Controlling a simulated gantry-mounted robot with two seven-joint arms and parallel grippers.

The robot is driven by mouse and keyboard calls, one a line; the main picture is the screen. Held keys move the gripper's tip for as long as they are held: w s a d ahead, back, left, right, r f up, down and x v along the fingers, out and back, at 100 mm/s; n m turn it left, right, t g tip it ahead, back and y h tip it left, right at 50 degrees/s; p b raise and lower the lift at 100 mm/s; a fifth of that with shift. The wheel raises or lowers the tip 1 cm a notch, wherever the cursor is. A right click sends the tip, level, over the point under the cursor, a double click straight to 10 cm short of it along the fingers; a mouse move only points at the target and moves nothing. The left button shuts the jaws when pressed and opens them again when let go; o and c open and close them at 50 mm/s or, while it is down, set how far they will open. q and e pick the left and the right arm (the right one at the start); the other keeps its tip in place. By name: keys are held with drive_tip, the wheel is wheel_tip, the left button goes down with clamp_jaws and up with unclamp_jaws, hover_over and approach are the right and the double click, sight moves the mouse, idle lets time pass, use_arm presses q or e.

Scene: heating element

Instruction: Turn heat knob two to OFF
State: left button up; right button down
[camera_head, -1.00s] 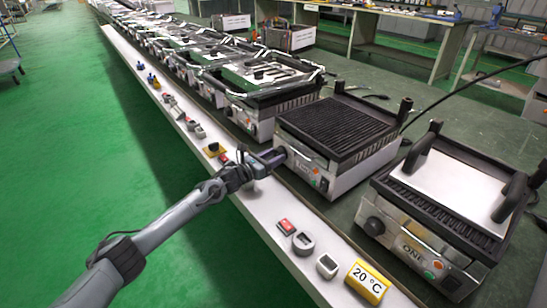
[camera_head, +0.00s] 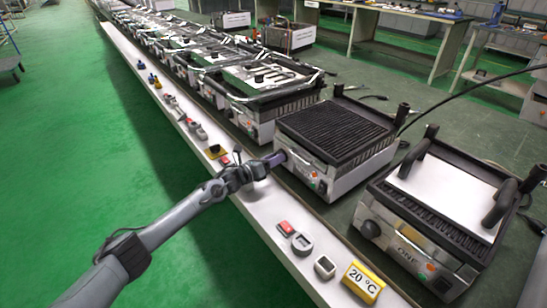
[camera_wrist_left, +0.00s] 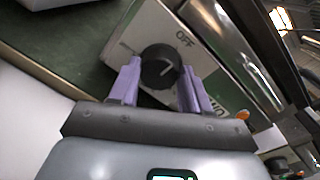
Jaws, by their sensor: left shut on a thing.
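Heat knob two is a black round knob (camera_wrist_left: 160,66) on the front panel of the second grill (camera_head: 338,130). In the left wrist view it sits between the purple fingers of my left gripper (camera_wrist_left: 158,88), which is shut on it. A pale pointer line shows on the knob's face, and the word OFF (camera_wrist_left: 184,38) is printed on the panel beside it. In the head view my left gripper (camera_head: 276,160) reaches the panel's left end and hides most of the knob. My right gripper is not in view.
The nearer grill marked ONE (camera_head: 435,215), with its own black knob (camera_head: 371,229), stands to the right. More grills line the bench behind. Small devices and a yellow 20 °C display (camera_head: 363,283) sit along the white ledge (camera_head: 262,207) in front.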

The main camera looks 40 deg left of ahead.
use_arm(q)
drive_tip(key=shift+n, duration=0.5)
drive_tip(key=o, duration=1.1)
drive_tip(key=shift+c, duration=0.2)
drive_tip(key=shift+s+a+r+p, duration=0.1)
drive_tip(key=shift+s+a+p, duration=0.05)
drive_tip(key=shift+s+p, duration=0.4)
drive_tip(key=s+a+p, duration=0.1)
drive_tip(key=s+p, duration=0.3)
drive_tip(key=s, duration=0.5)
drive_tip(key=shift+s+a+r+p, duration=0.15)
drive_tip(key=shift+s+a+p, duration=0.1)
drive_tip(key=shift+a+p, duration=0.15)
